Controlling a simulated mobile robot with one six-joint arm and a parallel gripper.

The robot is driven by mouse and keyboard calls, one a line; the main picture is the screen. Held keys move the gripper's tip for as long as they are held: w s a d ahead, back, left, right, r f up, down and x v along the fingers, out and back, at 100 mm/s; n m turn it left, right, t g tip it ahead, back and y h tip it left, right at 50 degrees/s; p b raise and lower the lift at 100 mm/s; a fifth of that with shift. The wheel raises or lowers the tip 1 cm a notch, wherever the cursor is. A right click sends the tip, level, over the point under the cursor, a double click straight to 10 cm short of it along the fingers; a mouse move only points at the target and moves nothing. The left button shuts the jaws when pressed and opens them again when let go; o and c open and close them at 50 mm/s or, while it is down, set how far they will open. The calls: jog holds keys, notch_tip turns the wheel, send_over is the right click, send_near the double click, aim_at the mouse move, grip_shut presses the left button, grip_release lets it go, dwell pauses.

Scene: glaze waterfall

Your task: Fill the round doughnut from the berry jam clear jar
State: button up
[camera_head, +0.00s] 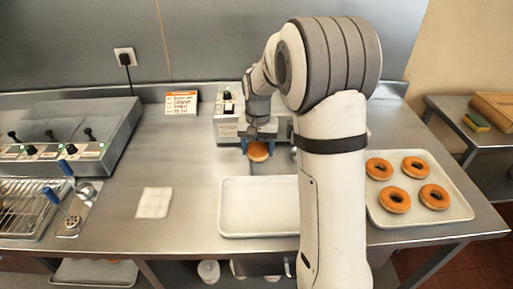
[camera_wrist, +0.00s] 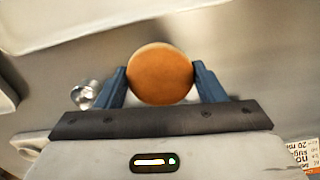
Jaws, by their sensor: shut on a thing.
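The round doughnut (camera_wrist: 160,75) is golden brown with no hole. My gripper (camera_wrist: 161,90) is shut on it, one blue finger pressing each side. In the head view the doughnut (camera_head: 258,153) is held just in front of the grey-white machine (camera_head: 228,122) at the back of the counter, below my wrist. A shiny metal knob-like part (camera_wrist: 86,94) shows left of the fingers in the wrist view. I cannot make out the berry jam clear jar; my arm hides part of the machine and the counter right of it.
An empty white tray (camera_head: 240,207) lies in front of the machine. A second tray (camera_head: 448,213) at the right holds several ring doughnuts. A white cloth (camera_head: 154,203), a printed card (camera_head: 181,102) and a fryer (camera_head: 70,135) are to the left. The counter between fryer and machine is mostly clear.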

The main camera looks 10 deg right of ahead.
aim_at(257, 140)
jog(key=shift+w+d+p, duration=0.2)
jog(key=shift+w+p, duration=0.1)
jog(key=shift+w, duration=0.65)
jog(key=shift+w+d+p, duration=0.15)
jog(key=shift+w+p, duration=0.15)
jog(key=shift+w, duration=0.6)
dwell(1.9)
jog(key=shift+s, duration=0.2)
dwell(0.4)
jog(key=shift+s+a, duration=0.15)
jog(key=shift+s, duration=0.45)
dwell(0.8)
jog(key=shift+s+a+b, duration=0.2)
jog(key=shift+s+b, duration=0.25)
jog(key=shift+s, duration=0.55)
jog(key=shift+s+a+b, duration=0.2)
jog(key=shift+s+b, duration=0.2)
jog(key=shift+s, duration=0.55)
jog(key=shift+r, duration=0.1)
